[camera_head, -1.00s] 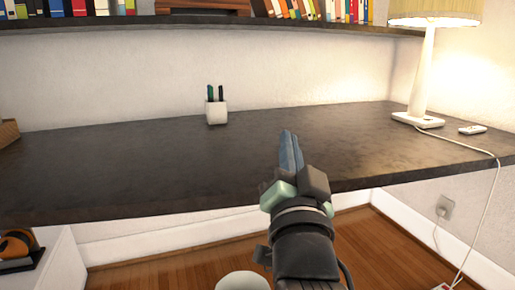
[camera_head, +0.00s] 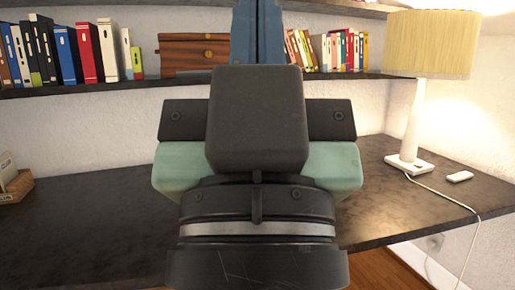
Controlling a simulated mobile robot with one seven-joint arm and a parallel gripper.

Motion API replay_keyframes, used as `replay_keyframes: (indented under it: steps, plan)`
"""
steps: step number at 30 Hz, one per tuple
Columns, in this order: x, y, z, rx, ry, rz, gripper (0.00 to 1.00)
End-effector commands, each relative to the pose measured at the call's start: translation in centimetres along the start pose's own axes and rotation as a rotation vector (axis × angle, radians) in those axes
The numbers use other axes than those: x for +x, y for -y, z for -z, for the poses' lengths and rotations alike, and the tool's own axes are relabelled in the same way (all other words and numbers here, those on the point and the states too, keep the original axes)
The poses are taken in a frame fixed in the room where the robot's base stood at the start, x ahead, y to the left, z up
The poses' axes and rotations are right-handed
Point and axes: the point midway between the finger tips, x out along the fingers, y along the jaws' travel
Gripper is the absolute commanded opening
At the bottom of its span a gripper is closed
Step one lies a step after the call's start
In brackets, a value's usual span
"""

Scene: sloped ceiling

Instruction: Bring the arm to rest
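My gripper (camera_head: 257,32) fills the middle of the view, close to the camera and pointing up. Its two blue fingers lie side by side with only a thin line between them, so it looks shut. The fingertips run off the top edge, and I see nothing held in the visible part. The gripper's dark body and pale green sides stand in front of the desk and the shelf.
A dark desk (camera_head: 80,225) runs along the wall, with a lit lamp (camera_head: 412,135), a small white device (camera_head: 460,176) and a wooden box (camera_head: 17,188). A shelf (camera_head: 110,91) above holds books (camera_head: 88,52) and a wooden chest (camera_head: 195,55).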

Motion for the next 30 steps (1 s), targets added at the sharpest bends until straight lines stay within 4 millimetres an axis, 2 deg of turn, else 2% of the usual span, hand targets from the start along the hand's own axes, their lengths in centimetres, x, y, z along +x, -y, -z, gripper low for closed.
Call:
replay_keyframes:
  steps: [1,15,21,30]
  plan:
    - [2.4,0.0,2.3,0.001,0.000,0.000,0.00]
    - [12.4,0.0,11.7,0.002,0.001,0.001,0.00]
    - [14.4,0.0,13.5,0.002,0.001,0.001,0.00]
    - [14.6,0.0,13.8,0.002,0.001,0.001,0.00]
